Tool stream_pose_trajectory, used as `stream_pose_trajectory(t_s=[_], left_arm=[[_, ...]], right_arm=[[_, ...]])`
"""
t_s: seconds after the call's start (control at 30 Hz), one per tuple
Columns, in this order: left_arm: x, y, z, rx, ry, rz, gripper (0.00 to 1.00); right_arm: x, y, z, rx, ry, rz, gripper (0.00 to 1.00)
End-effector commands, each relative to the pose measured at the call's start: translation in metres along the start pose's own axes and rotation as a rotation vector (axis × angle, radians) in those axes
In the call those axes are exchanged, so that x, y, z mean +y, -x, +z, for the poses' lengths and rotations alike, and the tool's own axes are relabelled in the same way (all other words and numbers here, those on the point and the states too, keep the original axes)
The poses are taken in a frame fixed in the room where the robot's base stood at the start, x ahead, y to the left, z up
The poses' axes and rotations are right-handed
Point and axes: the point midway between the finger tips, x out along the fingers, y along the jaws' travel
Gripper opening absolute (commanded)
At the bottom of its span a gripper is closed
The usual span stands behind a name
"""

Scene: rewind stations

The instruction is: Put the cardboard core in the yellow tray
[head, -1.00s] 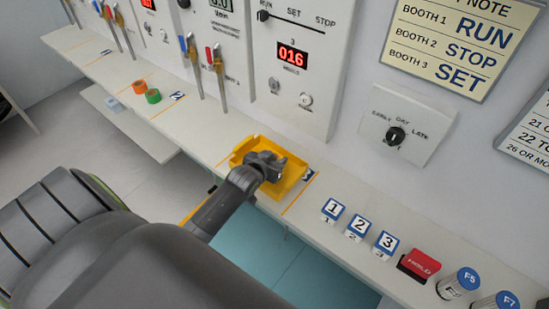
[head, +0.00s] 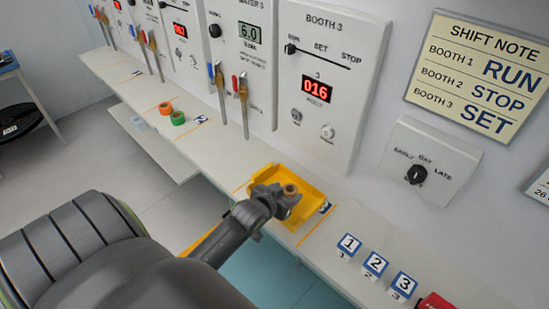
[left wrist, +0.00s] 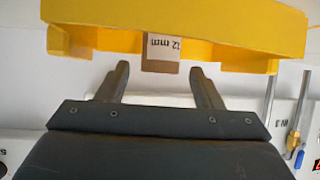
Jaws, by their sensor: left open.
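The yellow tray (head: 312,183) sits on the white ledge below the Booth 3 panel. The brown cardboard core (head: 291,190) appears upright in the tray, its open top showing just beyond my left gripper (head: 280,199). In the left wrist view the tray (left wrist: 230,32) fills the top, and the core (left wrist: 161,52) with a "12 mm" label shows within its wall. My left gripper's fingers (left wrist: 160,72) are open, with gaps on both sides of the core. The core's base is hidden in the head view. My right gripper is not in view.
Numbered blocks (head: 375,264) and a red item (head: 435,301) stand on the ledge to the right. Green tape (head: 178,118) and orange tape (head: 166,107) lie to the left. The wall panel (head: 320,95) rises behind the tray.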

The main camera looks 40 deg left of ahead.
Motion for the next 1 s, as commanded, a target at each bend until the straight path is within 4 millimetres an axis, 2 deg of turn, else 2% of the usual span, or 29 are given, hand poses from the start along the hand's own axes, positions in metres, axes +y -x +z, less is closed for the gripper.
stream_pose_trajectory(t_s=[0.2,0.4,0.6,1.0], left_arm=[[0.000,0.037,0.001,0.000,0.000,0.000,0.60],[0.000,0.061,0.000,0.000,-0.001,0.000,0.60],[0.000,0.070,0.000,-0.001,0.000,0.000,0.60],[0.000,0.070,0.000,0.000,0.000,0.000,0.60]], right_arm=[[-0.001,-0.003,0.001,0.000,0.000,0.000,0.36],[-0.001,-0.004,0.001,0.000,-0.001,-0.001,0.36],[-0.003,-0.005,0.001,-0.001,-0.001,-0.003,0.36],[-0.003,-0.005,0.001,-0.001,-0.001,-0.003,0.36]])
